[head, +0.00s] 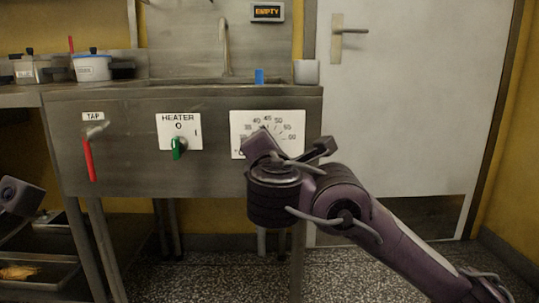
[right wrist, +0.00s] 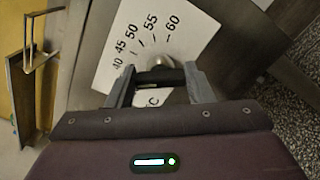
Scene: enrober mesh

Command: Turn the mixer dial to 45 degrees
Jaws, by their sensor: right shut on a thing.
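The mixer dial's white scale plate (head: 290,120) is on the right of the steel front panel, its lower left hidden behind my right gripper (head: 262,146). In the right wrist view the plate (right wrist: 118,60) shows tilted, with the numbers 40 to 60 readable. My right gripper (right wrist: 159,88) has one finger on each side of the dial's dark knob (right wrist: 160,76) and is shut on it. A shiny round hub (right wrist: 161,62) shows just above the knob. I cannot tell which number the dial points to. My left arm shows at the left edge, its fingers out of view.
A green heater knob (head: 178,148) and a red tap lever (head: 88,158) are on the same panel, left of the dial. A blue item (head: 259,76) and a pale cup (head: 306,72) stand above. A display (head: 267,12) reads EMPTY. A white door (head: 410,100) is at right.

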